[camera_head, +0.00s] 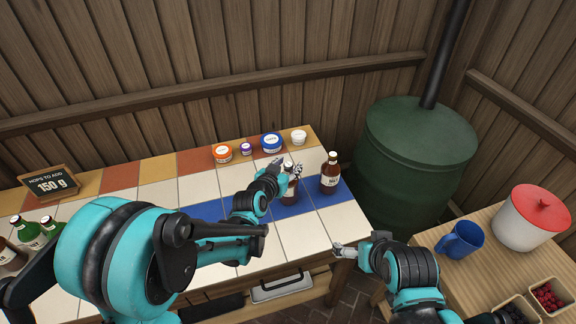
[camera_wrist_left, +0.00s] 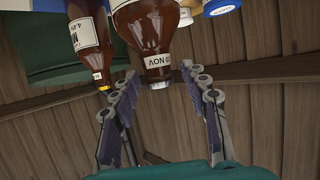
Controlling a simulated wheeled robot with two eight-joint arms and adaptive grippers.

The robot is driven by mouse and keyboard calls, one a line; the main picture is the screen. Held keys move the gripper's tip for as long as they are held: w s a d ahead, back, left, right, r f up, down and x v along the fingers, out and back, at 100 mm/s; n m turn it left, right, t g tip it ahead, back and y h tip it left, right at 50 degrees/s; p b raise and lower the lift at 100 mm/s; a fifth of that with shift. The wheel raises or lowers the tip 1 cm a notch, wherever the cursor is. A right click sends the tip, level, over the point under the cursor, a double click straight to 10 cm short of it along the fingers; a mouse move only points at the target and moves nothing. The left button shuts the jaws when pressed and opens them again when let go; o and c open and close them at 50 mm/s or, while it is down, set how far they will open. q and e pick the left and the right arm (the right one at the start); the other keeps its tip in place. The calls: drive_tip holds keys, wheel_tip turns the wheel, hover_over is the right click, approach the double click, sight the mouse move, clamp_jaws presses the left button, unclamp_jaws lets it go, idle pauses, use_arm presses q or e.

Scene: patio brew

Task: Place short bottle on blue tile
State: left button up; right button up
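A short brown bottle (camera_head: 290,194) with a white label is upright at the blue tile row (camera_head: 297,208), its base partly hidden. My left gripper (camera_head: 286,170) is at its neck. In the left wrist view, the two fingers of the left gripper (camera_wrist_left: 163,90) are spread either side of the capped neck of the short bottle (camera_wrist_left: 150,35), with gaps showing on both sides. A second, slimmer brown bottle (camera_head: 329,174) stands to the right on the blue row; its neck (camera_wrist_left: 95,65) shows beside the left finger. My right gripper (camera_head: 343,250) is off the counter's front right; its opening is unclear.
Several lidded jars, including a blue-lidded one (camera_head: 271,143), line the back. Green bottles (camera_head: 28,233) and a sign (camera_head: 48,184) are at left. A green barrel (camera_head: 415,160) stands right of the counter. A wooden table (camera_head: 470,275) holds a blue mug (camera_head: 461,241) and white pot (camera_head: 530,222).

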use_arm(q)
drive_tip(key=shift+r, duration=0.1)
drive_tip(key=shift+s+a+r+p, duration=0.1)
drive_tip(key=shift+s+r+p, duration=0.1)
drive_tip(key=shift+p, duration=0.1)
drive_tip(key=s+a+r+n+g+y+p, duration=0.1)
drive_tip(key=s+a+g, duration=0.1)
drive_tip(key=s+a, duration=0.4)
drive_tip(key=s+a+r+n+g+y+p, duration=0.1)
drive_tip(key=s+a, duration=0.4)
drive_tip(key=s, duration=0.7)
drive_tip(key=s+a+r+n+g+y+p, duration=0.1)
drive_tip(key=s+a+r+n+g+y, duration=0.1)
drive_tip(key=s+a, duration=0.4)
drive_tip(key=s+r+y, duration=0.1)
drive_tip(key=s, duration=0.2)
drive_tip(key=shift+s+a+g, duration=0.3)
drive_tip(key=shift+s+g, duration=0.1)
drive_tip(key=shift+r, duration=0.1)
